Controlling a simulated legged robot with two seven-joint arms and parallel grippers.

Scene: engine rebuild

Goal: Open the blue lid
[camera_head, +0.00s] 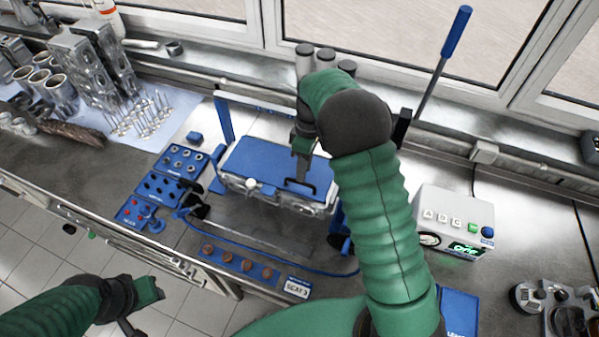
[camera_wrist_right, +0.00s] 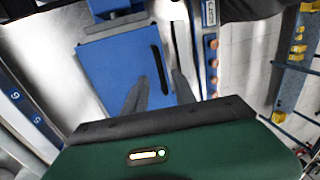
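The blue lid (camera_head: 262,160) lies flat and closed on a clear-sided box on the bench. Its black bar handle (camera_head: 300,186) runs along the lid's near right part. My right gripper (camera_head: 301,166) points down over the lid by the handle. In the right wrist view, the lid (camera_wrist_right: 110,70) and handle (camera_wrist_right: 156,62) lie beyond my right gripper (camera_wrist_right: 161,77). Its two fingers are apart, one on each side of the handle's line; contact cannot be told. My left gripper (camera_head: 140,305) hangs at the lower left, away from the box; its finger opening is unclear.
Blue trays of small parts (camera_head: 160,185) stand left of the box. A strip with copper-coloured pieces (camera_head: 236,262) lies in front. A white control box (camera_head: 452,222) stands to the right. A blue-handled lever (camera_head: 457,32) rises behind. Metal engine parts (camera_head: 85,65) fill the back left.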

